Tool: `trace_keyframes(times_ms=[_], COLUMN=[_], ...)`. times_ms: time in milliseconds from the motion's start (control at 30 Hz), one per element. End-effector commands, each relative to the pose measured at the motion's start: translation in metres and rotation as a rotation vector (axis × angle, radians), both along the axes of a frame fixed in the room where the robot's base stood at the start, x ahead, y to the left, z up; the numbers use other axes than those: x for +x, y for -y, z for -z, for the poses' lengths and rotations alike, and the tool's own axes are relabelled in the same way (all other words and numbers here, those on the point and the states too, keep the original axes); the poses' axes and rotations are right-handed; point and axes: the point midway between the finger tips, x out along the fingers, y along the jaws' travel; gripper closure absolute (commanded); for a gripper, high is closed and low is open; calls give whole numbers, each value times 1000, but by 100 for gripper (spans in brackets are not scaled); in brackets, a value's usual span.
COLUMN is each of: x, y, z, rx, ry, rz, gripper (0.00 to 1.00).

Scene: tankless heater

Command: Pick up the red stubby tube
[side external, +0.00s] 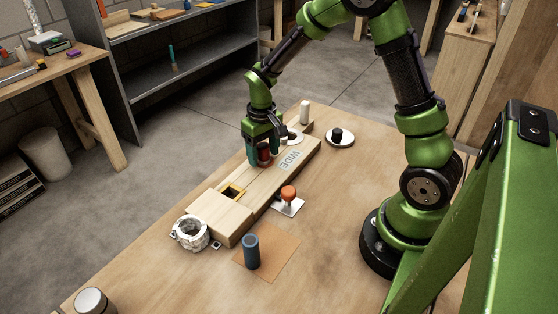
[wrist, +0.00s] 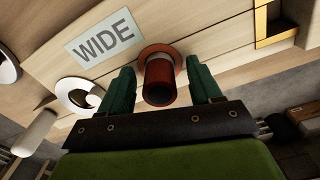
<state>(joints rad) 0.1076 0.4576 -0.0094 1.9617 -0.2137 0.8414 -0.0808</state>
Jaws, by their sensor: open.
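The red stubby tube (wrist: 160,80) stands on the pale wooden block, with a wider flange at its far end and a dark hollow opening toward the wrist camera. In the side external view the red tube (side external: 264,156) shows only partly, between the fingers. My gripper (wrist: 163,82) is open, with one green finger on each side of the tube. In the side external view my gripper (side external: 262,158) is low over the block, pointing down.
The wooden block (side external: 222,208) carries a WIDE label (side external: 291,158) and a yellow-rimmed square hole (side external: 232,192). Nearby are an orange-topped knob (side external: 288,193), a dark blue cylinder (side external: 252,252), a white ring-shaped part (side external: 190,233) and a black-knobbed disc (side external: 340,138).

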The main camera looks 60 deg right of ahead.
Motion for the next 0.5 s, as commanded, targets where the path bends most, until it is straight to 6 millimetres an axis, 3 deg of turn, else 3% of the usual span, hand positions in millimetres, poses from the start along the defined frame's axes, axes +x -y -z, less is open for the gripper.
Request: trace_keyframes(times_ms=[300,500], x=[0,0], y=[0,0], z=[6,6], rx=[1,0], ry=[0,1], rz=[1,1], gripper=[38,69])
